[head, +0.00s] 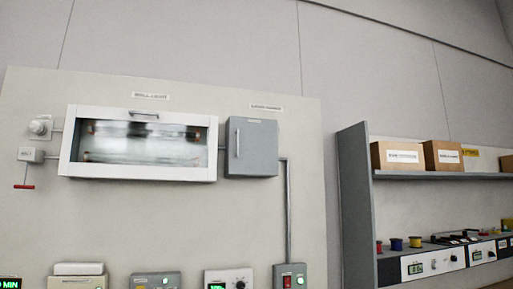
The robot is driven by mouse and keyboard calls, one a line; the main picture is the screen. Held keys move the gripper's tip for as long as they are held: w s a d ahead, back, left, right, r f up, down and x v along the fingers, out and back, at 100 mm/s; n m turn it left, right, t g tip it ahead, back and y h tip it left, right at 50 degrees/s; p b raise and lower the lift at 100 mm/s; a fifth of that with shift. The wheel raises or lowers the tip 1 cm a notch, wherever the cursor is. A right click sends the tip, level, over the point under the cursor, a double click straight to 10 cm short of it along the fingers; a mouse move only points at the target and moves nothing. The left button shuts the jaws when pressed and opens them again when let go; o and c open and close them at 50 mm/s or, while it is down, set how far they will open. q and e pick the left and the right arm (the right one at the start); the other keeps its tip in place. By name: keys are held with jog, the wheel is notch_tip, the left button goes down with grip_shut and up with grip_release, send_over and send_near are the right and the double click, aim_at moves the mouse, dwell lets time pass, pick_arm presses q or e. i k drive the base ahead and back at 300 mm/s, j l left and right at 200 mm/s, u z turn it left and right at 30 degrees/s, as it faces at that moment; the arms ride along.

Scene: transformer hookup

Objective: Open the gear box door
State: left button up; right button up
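A grey wall box (251,147) hangs on the pale panel (60,220), and its front door is shut. The door has a light vertical handle (237,142) near its left edge. To its left is a white-framed cabinet (198,172) with a glass front and a horizontal handle (144,114) at the top; it looks shut. Labels above both are too blurred to read, so I cannot tell by name which is the gear box. Neither of my grippers is in view.
A grey conduit (288,210) runs down to a switch box (290,276) with a red switch. Several devices line the panel's bottom. At left is a red lever (24,187). At right, a grey shelf (425,175) holds cardboard boxes (398,155) above instruments and spools.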

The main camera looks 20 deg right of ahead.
aim_at(253, 142)
jog(key=i+l, duration=0.7)
jog(key=l, duration=0.15)
